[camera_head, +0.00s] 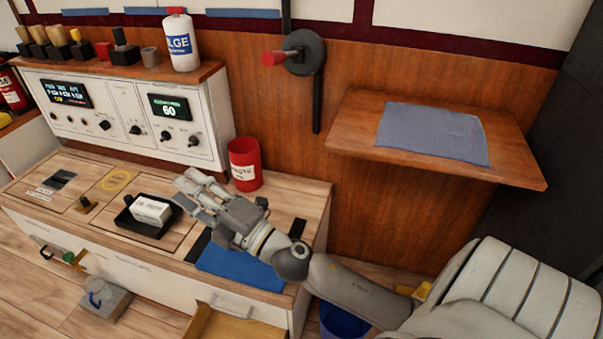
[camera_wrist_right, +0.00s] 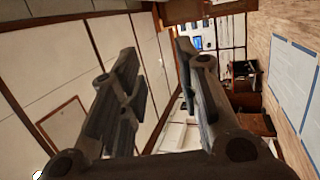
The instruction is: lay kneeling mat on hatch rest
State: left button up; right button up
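A flat grey-blue mat (camera_head: 432,133) lies on a wooden wall shelf (camera_head: 350,138) at the right. A brighter blue mat (camera_head: 240,268) lies on the front right of the wooden counter (camera_head: 300,205). I cannot tell from the frames which one is the kneeling mat, or which surface is the hatch rest. My right gripper (camera_head: 187,190) is over the counter, with its wrist partly in front of the blue mat. Its two fingers also show in the right wrist view (camera_wrist_right: 155,55), spread apart with nothing between them. My left gripper is out of view.
A white box (camera_head: 151,210) sits in a black tray (camera_head: 150,228) beside the gripper. A red cup (camera_head: 244,164) stands behind it. A white bottle (camera_head: 181,42) stands on the control panel (camera_head: 130,110). An open drawer (camera_head: 230,328) juts out below, near a blue bucket (camera_head: 343,322).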

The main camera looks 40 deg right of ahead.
jog(key=s+d+f+m+g+h, duration=0.3)
jog(key=d+f+m+g+h, duration=0.15)
jog(key=f+m, duration=0.35)
jog(key=s+d+f+m+g+h, duration=0.3)
jog(key=s+d+f+m+h, duration=0.15)
jog(key=f+m+h, duration=0.2)
jog(key=s+a+f+m+g+y, duration=0.2)
jog(key=s+f+g, duration=0.2)
jog(key=s, duration=0.5)
jog(key=s+a+f+m+g+y, duration=0.2)
jog(key=s+f+g, duration=0.3)
jog(key=s+f, duration=0.3)
jog(key=shift+s+a+f, duration=0.4)
jog(key=shift+s+a, duration=0.25)
jog(key=shift+a, duration=0.1)
jog(key=shift+m+g, duration=0.25)
